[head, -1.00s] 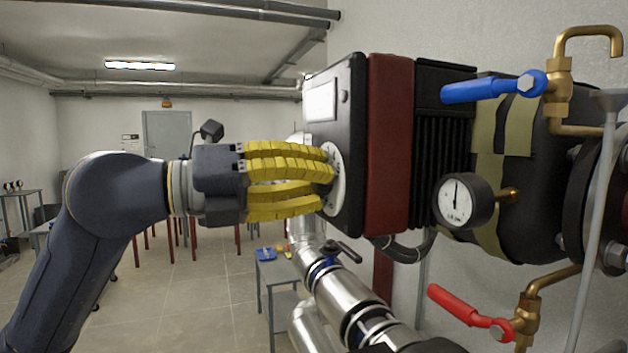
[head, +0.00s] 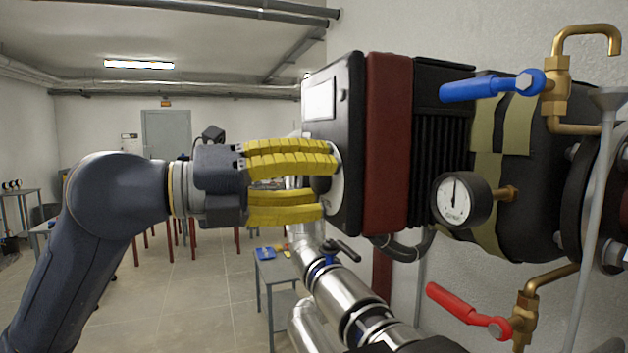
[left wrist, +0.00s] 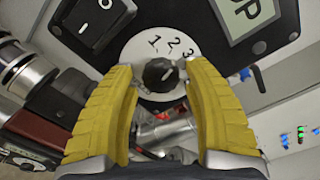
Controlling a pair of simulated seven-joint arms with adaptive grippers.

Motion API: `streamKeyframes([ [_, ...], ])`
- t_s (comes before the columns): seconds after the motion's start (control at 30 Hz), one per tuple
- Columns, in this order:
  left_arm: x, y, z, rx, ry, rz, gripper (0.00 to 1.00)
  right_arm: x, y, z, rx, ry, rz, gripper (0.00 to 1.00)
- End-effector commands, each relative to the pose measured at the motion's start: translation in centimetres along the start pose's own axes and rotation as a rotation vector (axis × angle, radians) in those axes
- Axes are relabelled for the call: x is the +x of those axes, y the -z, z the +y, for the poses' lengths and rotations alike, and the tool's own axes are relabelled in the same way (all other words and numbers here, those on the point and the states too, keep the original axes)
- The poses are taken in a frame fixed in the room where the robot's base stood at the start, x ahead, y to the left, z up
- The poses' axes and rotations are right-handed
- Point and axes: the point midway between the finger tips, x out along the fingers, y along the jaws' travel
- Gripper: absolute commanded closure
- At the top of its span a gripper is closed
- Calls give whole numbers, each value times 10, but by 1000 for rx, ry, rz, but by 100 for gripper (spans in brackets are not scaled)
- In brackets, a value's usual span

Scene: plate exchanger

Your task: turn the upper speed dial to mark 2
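The upper speed dial is a black round knob (left wrist: 160,75) on a white disc (left wrist: 143,48) marked 1, 2 and 3, on the face of a black control box (head: 348,90). A small light mark shows on the knob's right part; which number it points to is hard to tell. My left gripper (head: 330,183) is at the box face, its yellow fingers above and below the knob. In the left wrist view the gripper (left wrist: 160,78) is open, with a narrow gap on each side of the knob. In the head view the fingers hide most of the disc. My right gripper is not in view.
A blue-handled valve (head: 490,88), a pressure gauge (head: 463,200) and a red-handled valve (head: 465,310) are to the right. Silver pipes (head: 335,285) run below. The room left of the box is open.

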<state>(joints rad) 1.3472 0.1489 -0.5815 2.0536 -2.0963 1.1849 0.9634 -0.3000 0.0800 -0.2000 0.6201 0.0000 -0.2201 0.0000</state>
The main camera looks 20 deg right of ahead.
Motion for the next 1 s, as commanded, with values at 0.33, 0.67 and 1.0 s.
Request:
streamKeyframes([
  [0.33,-2,-3,-1,3,2,-7,42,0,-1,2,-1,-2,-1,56],
  [0.67,-44,-4,-1,3,1,-10,42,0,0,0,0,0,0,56],
  [1.0,-98,-2,0,2,0,-7,42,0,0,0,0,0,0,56],
])
